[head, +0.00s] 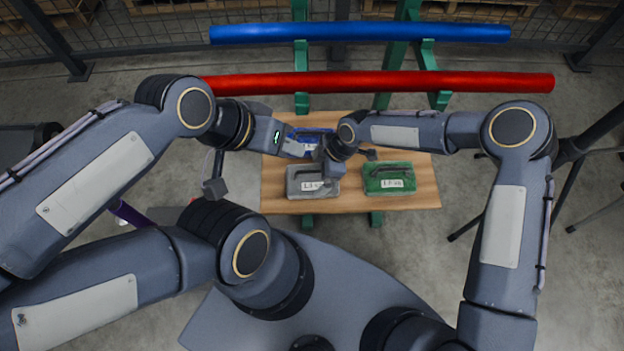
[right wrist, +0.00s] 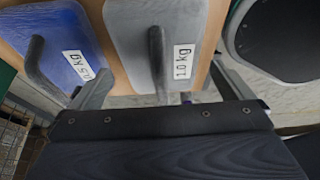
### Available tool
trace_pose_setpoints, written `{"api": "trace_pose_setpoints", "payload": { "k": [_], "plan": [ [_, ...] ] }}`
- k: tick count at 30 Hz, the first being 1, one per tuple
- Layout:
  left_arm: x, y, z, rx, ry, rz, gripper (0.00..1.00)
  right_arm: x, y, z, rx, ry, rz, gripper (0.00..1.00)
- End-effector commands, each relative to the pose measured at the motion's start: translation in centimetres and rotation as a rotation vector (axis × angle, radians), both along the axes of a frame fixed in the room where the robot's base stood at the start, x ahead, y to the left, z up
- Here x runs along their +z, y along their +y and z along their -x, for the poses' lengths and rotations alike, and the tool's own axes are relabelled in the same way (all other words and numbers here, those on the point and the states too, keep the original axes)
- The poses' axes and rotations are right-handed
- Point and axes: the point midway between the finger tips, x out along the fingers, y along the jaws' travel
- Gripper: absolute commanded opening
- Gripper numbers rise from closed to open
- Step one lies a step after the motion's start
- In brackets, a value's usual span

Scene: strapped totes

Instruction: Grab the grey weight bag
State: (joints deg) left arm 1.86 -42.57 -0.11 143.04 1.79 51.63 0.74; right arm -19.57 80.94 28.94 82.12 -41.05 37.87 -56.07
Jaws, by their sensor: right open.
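The grey weight bag (head: 305,188) lies on the wooden board, with a dark handle and a white label. In the right wrist view the grey bag (right wrist: 198,18) fills the upper middle, its label reading 1.0 kg. My right gripper (head: 334,170) is over the bag's right part and hides some of it. In the wrist view its fingers (right wrist: 160,78) stand apart, one on each side of the handle (right wrist: 157,55), not closed on it. My left gripper (head: 296,147) is above, by the blue bag; its finger gap is not clear.
A blue bag (head: 325,133), labelled 0.5 kg in the wrist view (right wrist: 65,25), lies behind the grey one. A green bag (head: 388,170) lies to its right. The board (head: 410,204) is bare along its front. Blue (head: 360,32) and red (head: 380,82) bars cross behind.

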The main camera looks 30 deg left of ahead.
Motion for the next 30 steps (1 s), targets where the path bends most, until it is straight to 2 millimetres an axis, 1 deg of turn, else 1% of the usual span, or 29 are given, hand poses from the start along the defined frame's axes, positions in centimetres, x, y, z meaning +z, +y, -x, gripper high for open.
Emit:
{"api": "trace_pose_setpoints", "payload": {
  "k": [1,5,7,12,13,28,30],
  "plan": [
    [-0.8,0.0,0.0,0.0,0.0,0.0,0.29,-1.3,0.3,0.3,0.002,0.001,0.001,1.0],
    [-1.3,0.0,0.0,0.0,0.0,0.0,0.29,-2.8,0.9,0.7,0.001,0.002,0.001,1.0],
    [-1.3,0.0,0.0,0.0,0.0,0.0,0.29,-3.1,1.0,0.7,0.001,0.0,0.001,1.0],
    [-1.2,0.0,0.0,0.0,0.0,0.0,0.29,-3.0,1.0,0.7,0.0,-0.001,0.001,1.0],
    [-1.2,0.0,0.0,0.0,0.0,0.0,0.29,-3.0,1.0,0.7,0.0,-0.001,0.001,0.99],
    [-1.2,0.0,0.0,0.0,0.0,0.0,0.29,-3.0,1.0,0.7,-0.001,0.0,0.001,0.33],
    [-1.2,0.0,0.0,0.0,0.0,0.0,0.29,-2.8,1.1,0.7,-0.001,-0.001,-0.003,0.32]
  ]
}}
